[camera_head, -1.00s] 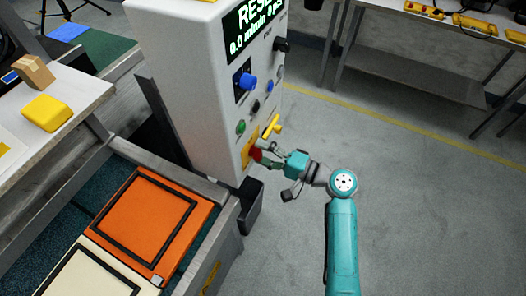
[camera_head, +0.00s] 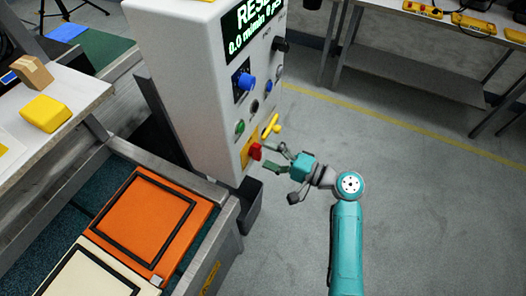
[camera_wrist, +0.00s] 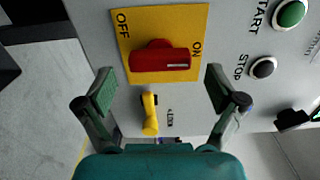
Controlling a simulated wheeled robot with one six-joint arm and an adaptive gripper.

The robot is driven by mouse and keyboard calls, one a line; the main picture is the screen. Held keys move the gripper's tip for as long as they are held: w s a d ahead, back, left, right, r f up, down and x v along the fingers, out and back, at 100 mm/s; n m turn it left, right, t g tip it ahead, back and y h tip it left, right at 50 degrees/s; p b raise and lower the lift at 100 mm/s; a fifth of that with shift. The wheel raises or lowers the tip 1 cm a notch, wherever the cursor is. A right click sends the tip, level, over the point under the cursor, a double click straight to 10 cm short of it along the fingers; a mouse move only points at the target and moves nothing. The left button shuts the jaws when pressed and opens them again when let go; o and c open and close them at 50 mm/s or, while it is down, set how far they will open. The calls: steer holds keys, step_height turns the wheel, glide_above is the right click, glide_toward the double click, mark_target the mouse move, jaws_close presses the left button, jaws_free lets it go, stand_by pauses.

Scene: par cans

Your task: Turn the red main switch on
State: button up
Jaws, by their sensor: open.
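The red main switch (camera_wrist: 160,62) sits on a yellow plate (camera_wrist: 125,68) in the wrist view. Its handle lies level there, and its white mark is at the right end, beside the word ON. OFF is at the plate's upper left. The switch (camera_head: 255,151) also shows low on the grey control cabinet (camera_head: 178,75) in the head view. My gripper (camera_head: 275,158) is open and empty just to the right of the switch, apart from it. In the wrist view its fingers (camera_wrist: 160,92) are spread wide below the switch, one on each side.
A yellow lever (camera_wrist: 150,113) sticks out between my fingers, close to the switch. The green START button (camera_wrist: 290,13) and black STOP button (camera_wrist: 263,67) are to the right. A conveyor with an orange case (camera_head: 150,225) stands left of the cabinet. Floor on the right is clear.

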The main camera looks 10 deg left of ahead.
steer(key=v, duration=1)
steer(key=shift+d, duration=0.1)
steer(key=s+f+m+t+h, duration=0.35)
steer(key=s+f+h, duration=0.25)
steer(key=f, duration=0.5)
steer(key=s+d+f+t+h, duration=0.1)
steer(key=s+d+f+h, duration=0.2)
steer(key=s, duration=0.3)
steer(key=s+d+f+t+h, duration=0.1)
steer(key=s+d+f+h, duration=0.15)
steer(key=s, duration=0.25)
steer(key=s+d+r+n+t+h, duration=0.1)
steer(key=s+d+r+n+h, duration=0.1)
steer(key=s+r, duration=0.5)
steer(key=s+d+r+n+t+h, duration=0.2)
steer(key=s+r, duration=0.6)
steer(key=s, duration=0.4)
steer(key=d+n+h, duration=0.1)
steer(key=d+n, duration=0.1)
steer(key=n, duration=0.1)
steer(key=shift+d+r+n, duration=0.15)
steer(key=shift+r+n, duration=0.05)
steer(key=shift+n, duration=0.15)
steer(key=shift+s+h, duration=0.1)
steer(key=shift+h, duration=0.15)
